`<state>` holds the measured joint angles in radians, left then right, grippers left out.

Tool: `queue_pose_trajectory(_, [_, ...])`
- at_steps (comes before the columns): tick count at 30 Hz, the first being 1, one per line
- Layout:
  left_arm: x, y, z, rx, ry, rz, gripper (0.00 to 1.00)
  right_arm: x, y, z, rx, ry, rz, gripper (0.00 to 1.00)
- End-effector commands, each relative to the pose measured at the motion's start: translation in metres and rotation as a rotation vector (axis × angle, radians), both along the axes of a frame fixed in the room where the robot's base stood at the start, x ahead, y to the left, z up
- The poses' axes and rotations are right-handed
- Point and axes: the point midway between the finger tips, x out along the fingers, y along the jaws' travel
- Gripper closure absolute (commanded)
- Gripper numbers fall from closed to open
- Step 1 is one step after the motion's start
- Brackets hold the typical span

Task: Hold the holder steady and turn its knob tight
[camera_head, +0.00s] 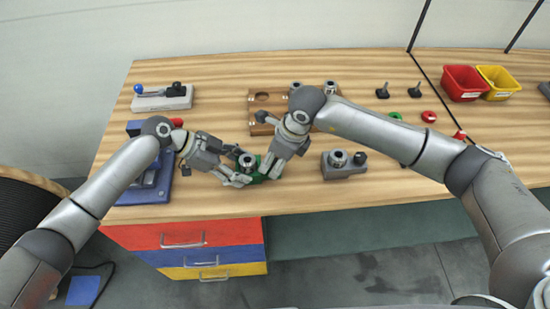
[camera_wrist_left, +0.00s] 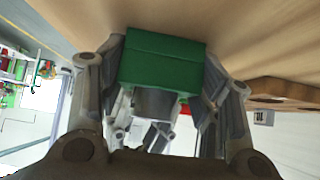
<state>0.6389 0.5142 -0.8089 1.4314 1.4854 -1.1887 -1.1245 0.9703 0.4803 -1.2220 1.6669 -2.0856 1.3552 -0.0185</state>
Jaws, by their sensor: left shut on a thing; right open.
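The holder is a green block (camera_wrist_left: 162,62) with a grey cylindrical part (camera_wrist_left: 155,102) in the left wrist view. In the head view the holder (camera_head: 259,178) is on the wooden table near its front edge, with a round metal collar (camera_head: 247,161) on top. My left gripper (camera_head: 238,179) is shut on the holder from the left, its fingers on both sides of the green block in the left wrist view. My right gripper (camera_head: 270,169) is open, fingers pointing down at the holder's right end. The knob is hidden there, and I cannot tell whether the right fingers touch it.
A grey block (camera_head: 343,170) with a collar and dark knob stands to the right. A wooden rack (camera_head: 262,97) is behind the right arm. A blue fixture (camera_head: 150,190) is at left. Red (camera_head: 463,83) and yellow (camera_head: 498,80) bins stand at the back right.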

Motion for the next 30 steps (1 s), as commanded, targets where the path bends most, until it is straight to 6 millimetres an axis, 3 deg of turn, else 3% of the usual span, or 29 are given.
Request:
queue_pose_trajectory(7, [0.000, 0.000, 0.000, 0.000, -0.001, 0.001, 0.91, 0.000, -0.001, 0.004, -0.001, -0.001, 0.001, 0.52])
queue_pose_trajectory(21, [0.000, 0.000, 0.000, 0.000, 0.000, 0.000, 0.91, -0.006, -0.013, 0.044, 0.000, -0.001, 0.000, 0.52])
queue_pose_trajectory(30, [0.000, 0.000, 0.000, 0.000, 0.000, 0.000, 0.91, -0.007, -0.013, 0.048, 0.000, 0.000, 0.000, 0.52])
